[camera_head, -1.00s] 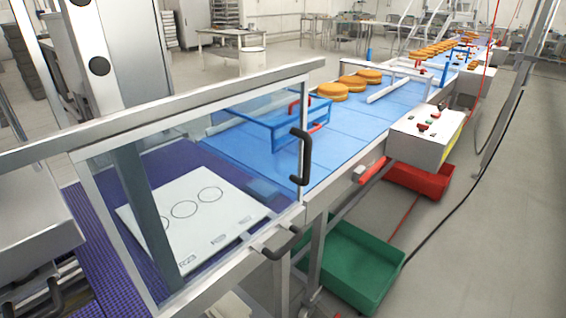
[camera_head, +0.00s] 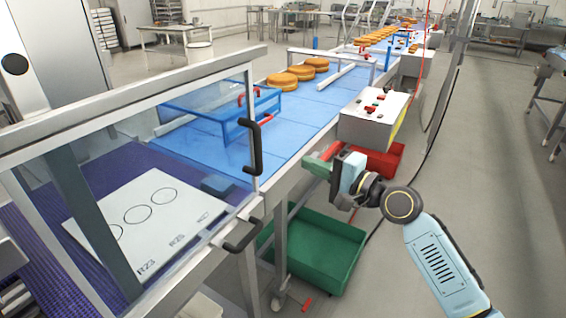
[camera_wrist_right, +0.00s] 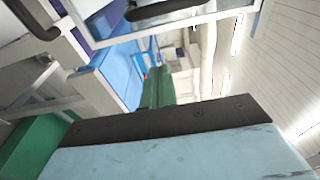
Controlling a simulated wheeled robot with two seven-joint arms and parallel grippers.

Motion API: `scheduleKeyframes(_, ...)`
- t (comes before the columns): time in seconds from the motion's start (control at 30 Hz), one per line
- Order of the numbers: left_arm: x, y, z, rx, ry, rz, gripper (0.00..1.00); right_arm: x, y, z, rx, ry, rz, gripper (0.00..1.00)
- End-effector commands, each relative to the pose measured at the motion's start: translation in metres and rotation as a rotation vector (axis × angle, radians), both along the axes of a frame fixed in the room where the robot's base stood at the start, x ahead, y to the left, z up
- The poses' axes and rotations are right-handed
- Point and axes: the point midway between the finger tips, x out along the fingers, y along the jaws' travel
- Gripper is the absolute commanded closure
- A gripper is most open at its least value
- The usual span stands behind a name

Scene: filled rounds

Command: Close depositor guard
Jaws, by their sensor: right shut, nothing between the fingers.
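The depositor guard is a clear panel in a pale metal frame (camera_head: 128,106) at the left of the head view, standing over the purple belt. A black upright handle (camera_head: 254,147) is on its right-hand post. A second black handle (camera_head: 243,235) is on the rail below. My right gripper (camera_head: 318,161) is shut and empty, beside the conveyor's near edge, right of the guard handle and apart from it. In the right wrist view its green fingers (camera_wrist_right: 158,88) point toward the conveyor, with a black handle (camera_wrist_right: 162,9) beyond. My left gripper is not in view.
A white control box (camera_head: 372,118) is just beyond my right gripper, with a red bin (camera_head: 385,160) below it. A green bin (camera_head: 318,250) is on the floor under the conveyor. Orange cake rounds (camera_head: 283,82) are on the blue belt (camera_head: 190,145). Floor at right is open.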

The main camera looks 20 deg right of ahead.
Motion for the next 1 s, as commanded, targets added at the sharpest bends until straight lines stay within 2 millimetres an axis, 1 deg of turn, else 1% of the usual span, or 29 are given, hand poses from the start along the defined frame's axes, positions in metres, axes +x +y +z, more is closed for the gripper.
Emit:
scheduleKeyframes(0.17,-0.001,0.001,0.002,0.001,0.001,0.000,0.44,0.020,0.013,0.003,0.007,-0.003,0.004,1.00)
scheduleKeyframes(0.4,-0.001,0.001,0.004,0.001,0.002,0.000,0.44,0.062,0.037,0.003,0.006,-0.003,0.003,1.00)
scheduleKeyframes(0.57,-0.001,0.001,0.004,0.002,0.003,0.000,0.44,0.086,0.051,0.002,0.005,-0.002,0.002,1.00)
scheduleKeyframes(0.6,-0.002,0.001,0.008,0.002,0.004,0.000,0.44,0.079,0.055,0.001,0.004,0.001,0.004,1.00)
scheduleKeyframes(0.73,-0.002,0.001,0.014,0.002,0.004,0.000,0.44,0.065,0.066,0.002,0.004,0.000,0.003,1.00)
scheduleKeyframes(0.9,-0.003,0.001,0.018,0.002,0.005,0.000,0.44,0.055,0.074,0.001,0.004,0.000,0.001,1.00)
scheduleKeyframes(1.0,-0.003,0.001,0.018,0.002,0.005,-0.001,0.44,0.054,0.075,0.001,0.004,0.000,0.001,1.00)
